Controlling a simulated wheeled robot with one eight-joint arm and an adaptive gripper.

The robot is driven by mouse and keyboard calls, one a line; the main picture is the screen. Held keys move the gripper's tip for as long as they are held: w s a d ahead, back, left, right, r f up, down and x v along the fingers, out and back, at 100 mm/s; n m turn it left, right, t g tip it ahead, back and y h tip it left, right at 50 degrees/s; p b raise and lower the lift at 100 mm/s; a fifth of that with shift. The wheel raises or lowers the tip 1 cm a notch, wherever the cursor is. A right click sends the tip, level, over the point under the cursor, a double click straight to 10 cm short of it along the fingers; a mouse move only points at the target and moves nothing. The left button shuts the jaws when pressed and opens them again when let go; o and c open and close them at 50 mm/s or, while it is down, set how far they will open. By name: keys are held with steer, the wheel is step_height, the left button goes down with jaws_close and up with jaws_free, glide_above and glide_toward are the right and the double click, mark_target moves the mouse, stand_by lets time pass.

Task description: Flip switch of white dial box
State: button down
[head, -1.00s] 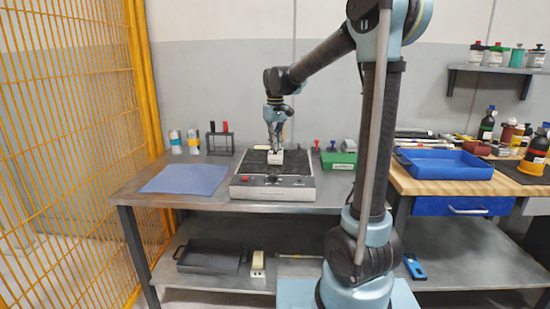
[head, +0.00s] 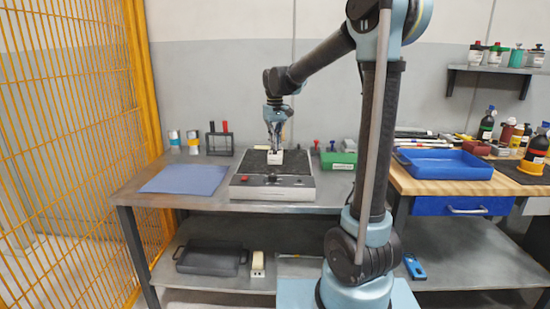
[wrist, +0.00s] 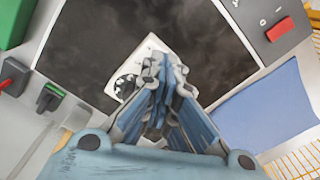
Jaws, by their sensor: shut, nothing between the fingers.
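The white dial box (head: 275,158) sits on the black top of a grey machine unit (head: 240,190) on the bench. In the wrist view, the white dial box (wrist: 152,45) shows a black round dial (wrist: 125,86) at its left end. My gripper (head: 275,147) points down right above the box. In the wrist view, my gripper (wrist: 165,68) is shut, with its fingertips over the box and covering much of its face. The switch is hidden behind the fingers. I cannot tell whether the fingertips touch the box.
The unit has a red rocker switch (wrist: 280,28) on its front panel. A blue mat (head: 185,180) lies to its left. A black rack (head: 220,143) is behind. A yellow mesh fence (head: 70,150) bounds the left.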

steer(key=shift+f, duration=0.95)
stand_by(0.6)
steer(key=shift+r, duration=3.5)
steer(key=s+d+f+m+t, duration=0.1)
steer(key=s+d+f+m, duration=0.35)
steer(key=s+d, duration=1.15)
steer(key=s+d+f, duration=0.2)
steer(key=s+f, duration=0.5)
steer(key=s, duration=0.1)
steer(key=s+d+f+t, duration=0.1)
steer(key=s+d+f, duration=0.2)
steer(key=s+f, duration=0.4)
steer(key=shift+s+d+f+m, duration=0.2)
steer(key=shift+s+f+m, duration=0.25)
steer(key=shift+f, duration=0.35)
steer(key=shift+w, duration=0.1)
